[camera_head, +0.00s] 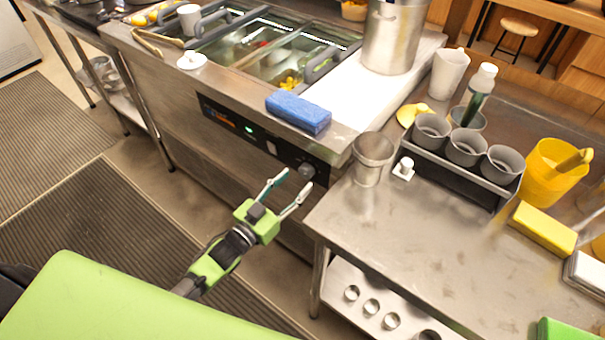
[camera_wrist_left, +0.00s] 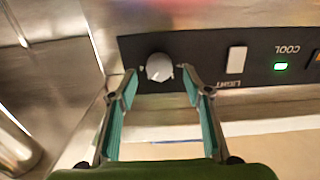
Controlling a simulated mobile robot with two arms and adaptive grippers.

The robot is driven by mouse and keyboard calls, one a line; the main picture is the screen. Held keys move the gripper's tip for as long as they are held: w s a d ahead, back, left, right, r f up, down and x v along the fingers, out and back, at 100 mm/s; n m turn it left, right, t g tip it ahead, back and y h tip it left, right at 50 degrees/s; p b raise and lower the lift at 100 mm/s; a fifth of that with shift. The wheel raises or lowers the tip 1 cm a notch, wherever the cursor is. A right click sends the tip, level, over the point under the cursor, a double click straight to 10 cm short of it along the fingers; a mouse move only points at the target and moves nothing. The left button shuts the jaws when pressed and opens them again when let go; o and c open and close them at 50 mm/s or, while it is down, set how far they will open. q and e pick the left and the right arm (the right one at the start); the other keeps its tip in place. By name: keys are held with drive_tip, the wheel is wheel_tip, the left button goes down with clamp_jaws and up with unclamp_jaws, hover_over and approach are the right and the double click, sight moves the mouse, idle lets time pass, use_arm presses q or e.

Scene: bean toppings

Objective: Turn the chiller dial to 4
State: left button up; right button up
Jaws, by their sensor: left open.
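The chiller dial (camera_head: 306,170) is a round grey knob at the right end of the black control panel (camera_head: 230,122) on the chiller's front. My left gripper (camera_head: 289,189) is open and empty, just in front of the panel and a little below the dial. In the left wrist view the dial (camera_wrist_left: 159,67) shows between and just beyond the open fingertips (camera_wrist_left: 158,72), with no clear contact. Small marks flank the dial, but its setting is too small to read. My right gripper is out of view.
A white light switch (camera_wrist_left: 236,60) and a lit green indicator (camera_wrist_left: 281,66) sit beside the dial on the panel. A blue sponge (camera_head: 298,112) lies on the counter above. A metal cup (camera_head: 371,158) stands on the steel table (camera_head: 400,225) at the right.

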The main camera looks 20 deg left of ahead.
sight(303, 174)
use_arm(q)
drive_tip(key=shift+x, duration=2.15)
drive_tip(key=c, duration=1.1)
drive_tip(key=m, duration=0.4)
drive_tip(key=shift+m+b, duration=0.3)
drive_tip(key=shift+m, duration=1.5)
drive_tip(key=shift+a+m, duration=0.1)
drive_tip(key=shift+m, duration=0.2)
